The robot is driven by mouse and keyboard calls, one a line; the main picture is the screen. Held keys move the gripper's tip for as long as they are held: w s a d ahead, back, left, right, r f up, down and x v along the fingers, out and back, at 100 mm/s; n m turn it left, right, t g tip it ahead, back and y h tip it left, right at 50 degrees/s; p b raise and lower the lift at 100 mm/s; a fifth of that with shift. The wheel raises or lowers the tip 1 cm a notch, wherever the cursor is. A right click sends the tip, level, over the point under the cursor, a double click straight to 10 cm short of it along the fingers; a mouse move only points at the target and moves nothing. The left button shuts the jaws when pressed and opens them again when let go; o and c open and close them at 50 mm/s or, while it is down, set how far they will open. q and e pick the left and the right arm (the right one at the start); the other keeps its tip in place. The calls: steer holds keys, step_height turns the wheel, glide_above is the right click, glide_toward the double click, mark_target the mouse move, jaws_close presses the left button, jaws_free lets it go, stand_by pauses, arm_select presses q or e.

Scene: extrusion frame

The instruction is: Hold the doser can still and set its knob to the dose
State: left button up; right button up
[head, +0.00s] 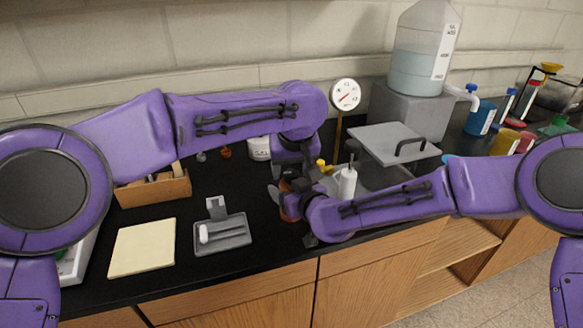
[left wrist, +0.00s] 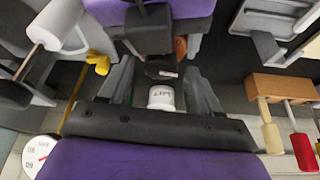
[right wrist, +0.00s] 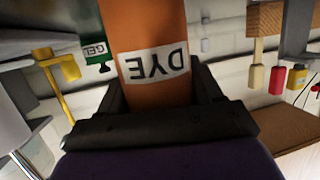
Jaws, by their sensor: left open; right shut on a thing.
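The orange doser can (right wrist: 152,30), with a white DYE label, stands between the fingers of my right gripper (right wrist: 155,85), which is shut on it. In the head view the can (head: 289,212) is mostly hidden by my two grippers. My left gripper (left wrist: 160,85) is open above the can, its fingers apart on either side of the dark knob (left wrist: 162,71), which carries a small white mark. A bit of the orange can (left wrist: 180,46) shows beside the knob. I cannot read a dose scale.
A white jar (head: 259,148) stands behind the grippers. A round dial gauge (head: 345,93) is on a post behind. A white bottle (head: 346,184) and a grey lidded bath (head: 394,144) stand to the right. A grey tray (head: 222,240) and a cream pad (head: 143,248) lie left.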

arm_select(q)
steer(key=c, duration=1.1)
steer(key=shift+o, duration=0.2)
steer(key=shift+m+h, duration=0.6)
steer(key=shift+m, duration=0.9)
steer(key=o, duration=1.1)
steer(key=shift+c, duration=0.2)
steer(key=shift+r, duration=0.1)
steer(key=v, duration=1.1)
steer(key=shift+s+r, duration=0.15)
steer(key=shift+r, duration=0.25)
